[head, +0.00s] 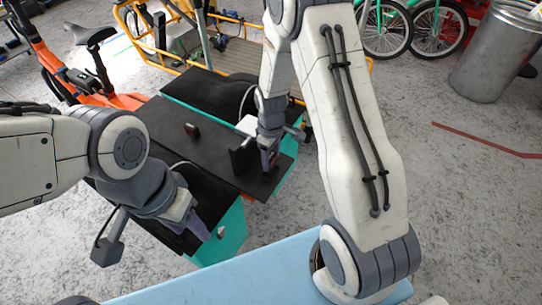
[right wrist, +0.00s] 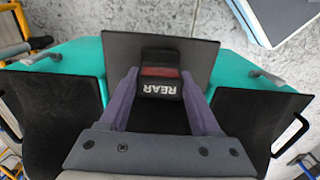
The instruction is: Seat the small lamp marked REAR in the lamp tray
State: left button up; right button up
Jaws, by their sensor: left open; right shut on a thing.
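The small dark lamp (right wrist: 160,82), with a red band and white REAR lettering, is between the purple fingers of my right gripper (right wrist: 160,76), which is shut on it. In the head view this gripper (head: 268,160) is at the right end of a dark board (head: 165,122), and its arm partly hides that end. I cannot tell whether the lamp touches the board. A dark grey panel (right wrist: 203,58) lies behind the lamp in the right wrist view. I cannot make out for sure which part is the lamp tray. My left gripper (head: 205,228) is open and empty by the near teal box.
A small dark object (head: 191,130) stands on the board. Teal boxes (head: 225,236) with black tops flank it. An orange bike (head: 62,75) is at left, a yellow rack (head: 150,28) behind. A pale blue surface (head: 230,280) is in front, a metal bin (head: 495,55) at right.

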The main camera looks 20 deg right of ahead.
jog(key=shift+f+b, duration=1.2)
jog(key=shift+f, duration=0.65)
jog(key=o, duration=1.4)
jog(key=shift+o, duration=0.2)
jog(key=shift+r, duration=0.15)
notch_tip(320, 180, up, 10)
jog(key=shift+r+p, duration=0.15)
jog(key=shift+p, duration=0.75)
